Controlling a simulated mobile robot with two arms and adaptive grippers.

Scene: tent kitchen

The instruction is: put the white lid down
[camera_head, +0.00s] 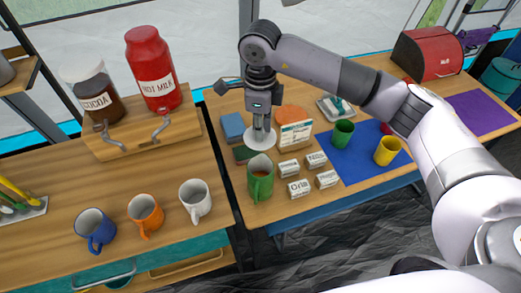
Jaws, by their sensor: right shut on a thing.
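The white lid (258,141) is a round white disc at the back left part of the right-hand table. My right gripper (262,124) points down and is shut on its middle from above. The lid hangs or rests just behind a green mug (260,179) with brown contents; I cannot tell whether it touches anything below. My right arm comes in from the right and passes over the table. My left gripper is not in view.
Several mugs, including a white mug (195,200), line the left counter. A red breadbox (428,54) stands at right.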

